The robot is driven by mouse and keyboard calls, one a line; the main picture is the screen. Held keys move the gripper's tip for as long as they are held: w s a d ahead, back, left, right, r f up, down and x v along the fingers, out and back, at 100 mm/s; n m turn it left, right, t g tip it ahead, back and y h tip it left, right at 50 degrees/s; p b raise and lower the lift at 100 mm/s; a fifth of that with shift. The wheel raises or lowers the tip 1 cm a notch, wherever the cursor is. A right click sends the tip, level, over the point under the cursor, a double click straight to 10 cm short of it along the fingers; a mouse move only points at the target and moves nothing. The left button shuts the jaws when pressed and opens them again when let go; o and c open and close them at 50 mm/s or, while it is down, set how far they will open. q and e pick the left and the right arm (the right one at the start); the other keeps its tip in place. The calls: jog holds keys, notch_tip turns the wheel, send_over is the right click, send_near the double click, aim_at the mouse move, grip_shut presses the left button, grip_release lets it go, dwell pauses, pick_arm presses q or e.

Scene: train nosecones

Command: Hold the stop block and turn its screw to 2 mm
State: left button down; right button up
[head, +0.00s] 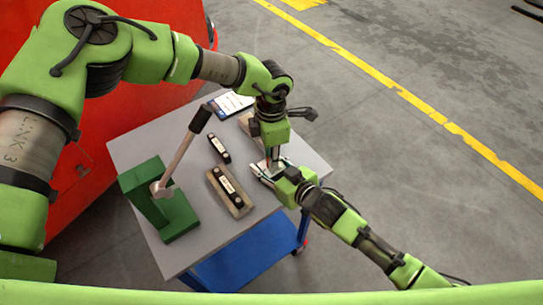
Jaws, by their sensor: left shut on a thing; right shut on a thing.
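My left gripper (273,163) points straight down over the right part of the grey table, its narrow fingers close together. My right gripper (266,170) reaches in low from the lower right, its fingers spread wider around the same spot. The two grippers meet there. The stop block and its screw lie between the fingers and are almost wholly hidden. The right gripper appears shut on the block from the side, and the left on the screw from above. The screw's setting cannot be read.
On the grey table (152,135) stand a green block stand (180,213) with a hammer (183,150) leaning on it, a black bar (219,148), a wooden block (237,206) with another black bar, and a tablet or sheet (231,102). A red body (95,165) stands at left.

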pick_arm(q)
jog(key=n, duration=0.4)
jog(key=shift+n, duration=0.4)
jog(key=c, duration=1.8)
grip_release()
notch_tip(320, 180, up, 12)
jog(key=shift+r, duration=0.1)
pick_arm(e)
jog(key=o, duration=1.4)
jog(key=shift+o, duration=0.2)
